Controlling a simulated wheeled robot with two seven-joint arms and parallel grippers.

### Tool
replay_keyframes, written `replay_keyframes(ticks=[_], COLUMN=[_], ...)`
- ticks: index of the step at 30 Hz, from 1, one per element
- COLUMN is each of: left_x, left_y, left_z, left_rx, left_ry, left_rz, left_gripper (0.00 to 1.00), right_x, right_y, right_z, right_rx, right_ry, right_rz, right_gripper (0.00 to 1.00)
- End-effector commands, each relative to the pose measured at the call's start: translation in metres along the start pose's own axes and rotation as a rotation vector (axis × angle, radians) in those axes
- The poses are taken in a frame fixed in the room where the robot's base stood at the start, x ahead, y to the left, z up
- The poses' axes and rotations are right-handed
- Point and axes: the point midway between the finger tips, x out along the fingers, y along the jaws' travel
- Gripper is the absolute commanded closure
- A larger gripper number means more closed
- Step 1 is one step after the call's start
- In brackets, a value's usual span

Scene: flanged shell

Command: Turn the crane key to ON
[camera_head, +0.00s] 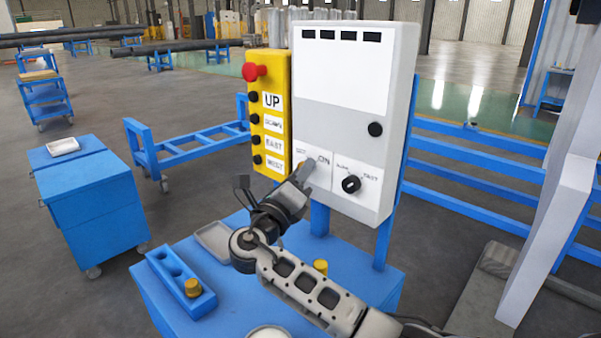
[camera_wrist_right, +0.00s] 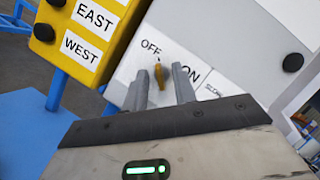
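The crane key (camera_wrist_right: 158,80) is a small yellow-brown piece on the white OFF/ON plate (camera_wrist_right: 130,75), at the lower left of the grey control box (camera_head: 345,110). In the right wrist view, its top end lies just below the OFF label, with ON to its right. My right gripper (camera_wrist_right: 161,88) has its two fingers apart, one on each side of the key. I cannot tell whether either finger touches it. In the head view, my right gripper (camera_head: 303,177) is at this plate and largely hides the key. My left gripper is not in view.
A yellow panel (camera_head: 267,150) with a red button (camera_head: 254,72) and black buttons adjoins the box on the left. A black knob (camera_head: 351,184) is right of the key plate. A blue table (camera_head: 350,262) below holds a blue block (camera_head: 172,278) and a tray (camera_head: 213,238).

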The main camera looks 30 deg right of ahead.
Motion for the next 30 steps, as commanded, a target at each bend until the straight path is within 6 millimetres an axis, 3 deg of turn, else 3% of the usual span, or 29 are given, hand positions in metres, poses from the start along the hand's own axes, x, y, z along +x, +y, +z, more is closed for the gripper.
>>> replay_keyframes(ticks=[3, 6, 20, 30], left_x=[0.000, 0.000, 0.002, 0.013], left_y=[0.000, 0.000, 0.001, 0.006], left_z=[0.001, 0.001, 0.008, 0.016], left_rx=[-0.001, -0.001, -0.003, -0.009], left_ry=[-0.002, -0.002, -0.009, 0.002], left_rz=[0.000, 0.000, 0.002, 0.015], left_gripper=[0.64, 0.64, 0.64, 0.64], right_x=[0.000, 0.000, -0.001, -0.001], right_y=[0.000, 0.000, 0.002, 0.005], right_z=[0.000, 0.000, -0.001, -0.002], right_rx=[0.000, 0.000, 0.050, 0.278], right_ry=[0.000, 0.000, -0.001, 0.000], right_rz=[0.000, -0.001, -0.022, -0.117], right_gripper=[0.76, 1.00, 1.00, 1.00])
